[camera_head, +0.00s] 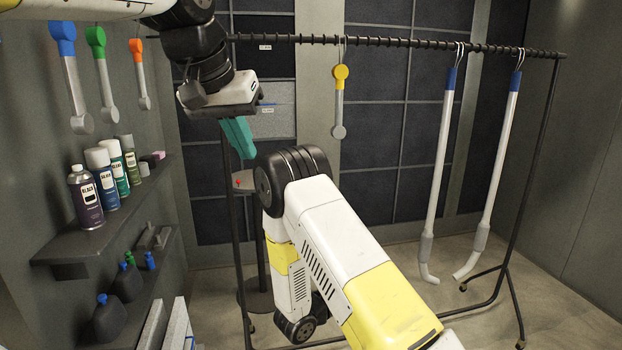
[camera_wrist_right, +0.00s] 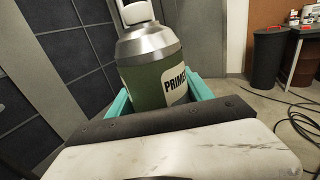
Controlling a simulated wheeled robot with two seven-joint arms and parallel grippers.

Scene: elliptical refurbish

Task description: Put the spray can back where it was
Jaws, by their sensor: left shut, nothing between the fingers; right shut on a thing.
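A green spray can (camera_wrist_right: 150,75) with a silver shoulder, white cap and "PRIMER" label stands nearly upright, slightly tilted, in the right wrist view. My right gripper (camera_wrist_right: 158,97) is shut on it, with a teal finger on each side. The can and this gripper do not show in the head view. My left gripper (camera_head: 238,138) is shut and empty, hanging in the air right of the shelf and pointing down. The upper wall shelf (camera_head: 75,245) holds a row of spray cans: purple (camera_head: 85,198), blue (camera_head: 103,180), green (camera_head: 114,166) and olive (camera_head: 131,160).
A lower shelf (camera_head: 135,300) holds dark bottles with blue and green caps. Tools hang on the left wall above the cans. A black rack (camera_head: 400,42) carries a yellow-topped tool (camera_head: 340,100) and two white tubes (camera_head: 495,160). The right wrist view shows a black bin (camera_wrist_right: 268,60) and cables on the floor.

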